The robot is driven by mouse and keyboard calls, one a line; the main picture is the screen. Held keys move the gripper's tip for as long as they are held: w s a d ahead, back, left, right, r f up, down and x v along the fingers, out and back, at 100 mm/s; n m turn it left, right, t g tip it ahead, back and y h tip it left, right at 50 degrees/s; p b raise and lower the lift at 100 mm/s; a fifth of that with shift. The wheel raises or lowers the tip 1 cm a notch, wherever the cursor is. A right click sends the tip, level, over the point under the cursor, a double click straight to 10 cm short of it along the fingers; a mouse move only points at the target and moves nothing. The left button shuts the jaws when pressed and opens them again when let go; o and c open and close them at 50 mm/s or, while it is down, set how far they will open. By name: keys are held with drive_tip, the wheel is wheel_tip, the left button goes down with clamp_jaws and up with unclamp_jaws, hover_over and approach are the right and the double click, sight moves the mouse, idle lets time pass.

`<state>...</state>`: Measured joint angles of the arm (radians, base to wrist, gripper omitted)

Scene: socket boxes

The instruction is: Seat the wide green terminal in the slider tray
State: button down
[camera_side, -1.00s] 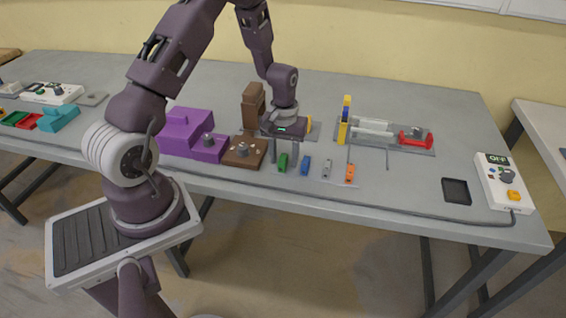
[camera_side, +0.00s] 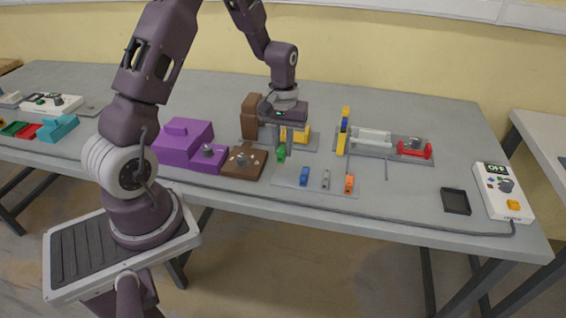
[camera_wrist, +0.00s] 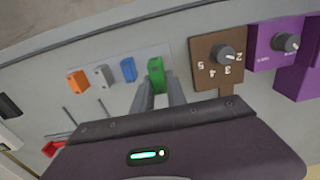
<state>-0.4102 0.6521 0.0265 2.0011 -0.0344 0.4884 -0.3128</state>
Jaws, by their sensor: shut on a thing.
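The green terminal (camera_side: 281,154) is between the fingers of my gripper (camera_side: 282,145), which is shut on it. It is held above the left end of the light grey plate (camera_side: 318,190). In the wrist view the green terminal (camera_wrist: 156,76) shows just beyond the fingertips (camera_wrist: 157,92). To the right, a grey base (camera_side: 375,153) carries a white sliding part (camera_side: 371,136), a red handle (camera_side: 415,150) and a yellow and blue upright (camera_side: 344,130). This looks like the slider unit, but I cannot tell its tray for certain.
Blue (camera_side: 304,176), grey (camera_side: 326,179) and orange (camera_side: 349,183) terminals stand on the plate. A brown box (camera_side: 240,168) with a knob and a purple box (camera_side: 183,146) are left of my gripper. A yellow block (camera_side: 299,135) is behind it. A black tray (camera_side: 456,201) lies at right.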

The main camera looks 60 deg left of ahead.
drive_tip(key=w+a, duration=0.3)
drive_tip(key=a, duration=0.2)
drive_tip(key=w+a, duration=0.4)
drive_tip(key=a, duration=0.1)
drive_tip(key=w+a, duration=0.4)
drive_tip(key=a, duration=0.1)
drive_tip(key=shift+f, duration=0.2)
drive_tip(key=shift+w+a+f, duration=0.1)
drive_tip(key=shift+f, duration=2.65)
drive_tip(key=shift+s+f, duration=0.2)
drive_tip(key=shift+f, duration=0.3)
drive_tip(key=c, duration=1.3)
unclamp_jaws()
drive_tip(key=shift+d, duration=0.2)
drive_tip(key=shift+c, duration=0.9)
drive_tip(key=shift+o, duration=0.4)
drive_tip(key=shift+w+a+r, duration=0.1)
drive_tip(key=shift+r, duration=1.75)
drive_tip(key=shift+w+a+r, duration=0.1)
drive_tip(key=shift+r, duration=1.7)
